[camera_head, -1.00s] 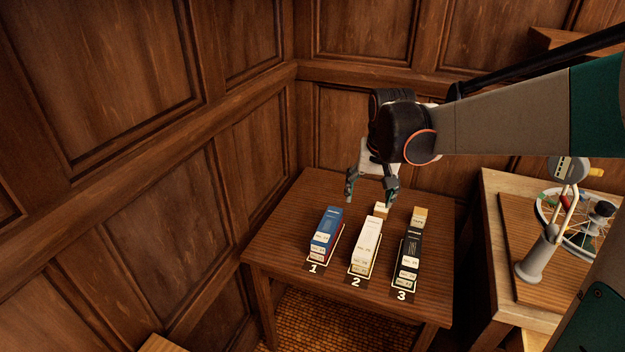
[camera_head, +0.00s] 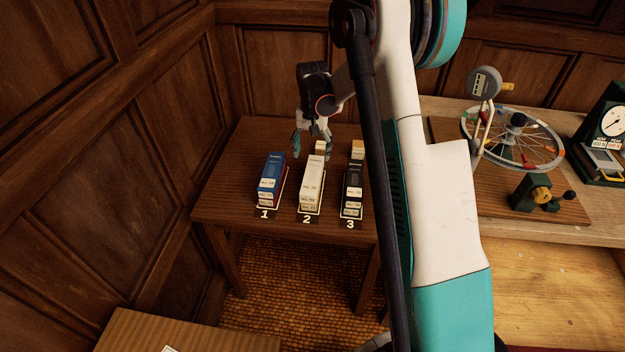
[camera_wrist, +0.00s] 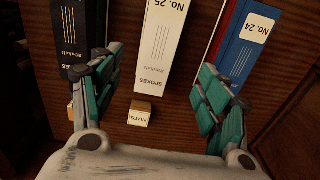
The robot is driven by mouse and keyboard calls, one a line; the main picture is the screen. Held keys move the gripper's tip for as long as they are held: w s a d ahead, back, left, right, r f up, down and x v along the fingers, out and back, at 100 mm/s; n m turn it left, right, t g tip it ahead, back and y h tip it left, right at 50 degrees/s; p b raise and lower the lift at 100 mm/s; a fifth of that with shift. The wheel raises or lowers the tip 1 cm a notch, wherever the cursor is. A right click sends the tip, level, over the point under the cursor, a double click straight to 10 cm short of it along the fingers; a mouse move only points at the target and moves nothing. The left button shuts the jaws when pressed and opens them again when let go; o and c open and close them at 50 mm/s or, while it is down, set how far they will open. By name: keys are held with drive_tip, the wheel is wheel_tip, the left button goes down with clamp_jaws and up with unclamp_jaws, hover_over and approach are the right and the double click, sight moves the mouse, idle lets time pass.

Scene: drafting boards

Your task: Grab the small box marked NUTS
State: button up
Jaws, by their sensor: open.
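The small box marked NUTS (camera_wrist: 139,113) is cream with a tan side and stands on the dark wooden table (camera_wrist: 180,132), behind the long white SPOKES box (camera_wrist: 159,45). In the wrist view it lies between my open fingers, closer to the left one, and nothing touches it visibly. In the head view the small box (camera_head: 320,146) shows partly behind the white box in place 2. My gripper (camera_head: 312,152) is open and empty, pointing down above the back of the table. Its fingers also show in the wrist view (camera_wrist: 158,72). The height above the box is unclear.
A blue box (camera_head: 270,180) stands in place 1 and a black box (camera_head: 352,185) in place 3. Another small tan-topped box (camera_head: 357,149) stands behind the black one. Wood-panelled walls enclose the table's back and left. A bench with a spoked wheel (camera_head: 513,137) stands right.

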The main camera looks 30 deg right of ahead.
sight(313, 174)
wheel_tip(313, 174, down, 6)
drive_tip(key=shift+r+b, duration=0.1)
drive_tip(key=shift+b, duration=0.6)
drive_tip(key=shift+s+f+b, duration=0.15)
drive_tip(key=shift+f+b, duration=0.5)
drive_tip(key=shift+f, duration=0.7)
drive_tip(key=shift+s+f+b, duration=0.1)
drive_tip(key=shift+f+b, duration=0.55)
drive_tip(key=shift+f, duration=0.65)
drive_tip(key=c, duration=1.3)
